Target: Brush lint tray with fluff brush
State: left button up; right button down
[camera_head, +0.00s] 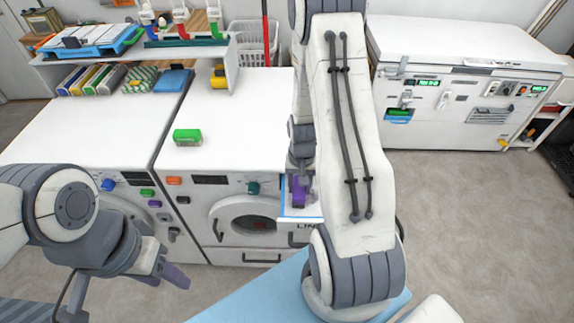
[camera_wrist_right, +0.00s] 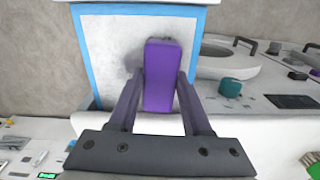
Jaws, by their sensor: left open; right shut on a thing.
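The lint tray (camera_head: 287,212), white with a blue rim and part of a "LIN" label, sticks out at the front beside the round-door washer. In the right wrist view the tray (camera_wrist_right: 108,62) has a pale inside with a dark grey smudge of fluff left of the brush. My right gripper (camera_wrist_right: 160,85) is shut on the purple fluff brush (camera_wrist_right: 162,75) and holds it over the tray; I cannot tell whether it touches. My right arm hides much of the tray in the head view. My left gripper (camera_head: 170,272) is open and empty at lower left, away from the tray.
A green block-like item (camera_head: 187,137) sits on the white machine top (camera_head: 240,115). A shelf (camera_head: 135,50) with books and brushes stands at the back left. A white chest machine (camera_head: 460,75) stands at the back right. The floor (camera_head: 480,220) at right is clear.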

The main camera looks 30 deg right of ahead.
jog(key=shift+w+a, duration=0.25)
jog(key=shift+a, duration=0.1)
jog(key=shift+w+a+r+p, duration=0.3)
jog(key=shift+w+a+p, duration=0.1)
jog(key=shift+a, duration=0.15)
notch_tip(320, 180, up, 3)
jog(key=shift+s+r+p, duration=0.15)
jog(key=shift+r+p, duration=0.05)
jog(key=shift+p, duration=0.8)
notch_tip(320, 180, up, 2)
jog(key=shift+r+p, duration=0.1)
jog(key=shift+p, duration=0.85)
pick_arm(q)
notch_tip(320, 180, up, 6)
jog(key=p, duration=0.1)
jog(key=shift+w+r+p, duration=0.25)
jog(key=shift+w+p, duration=0.15)
pick_arm(e)
jog(key=shift+r, duration=1)
pick_arm(q)
jog(key=shift+a, duration=0.1)
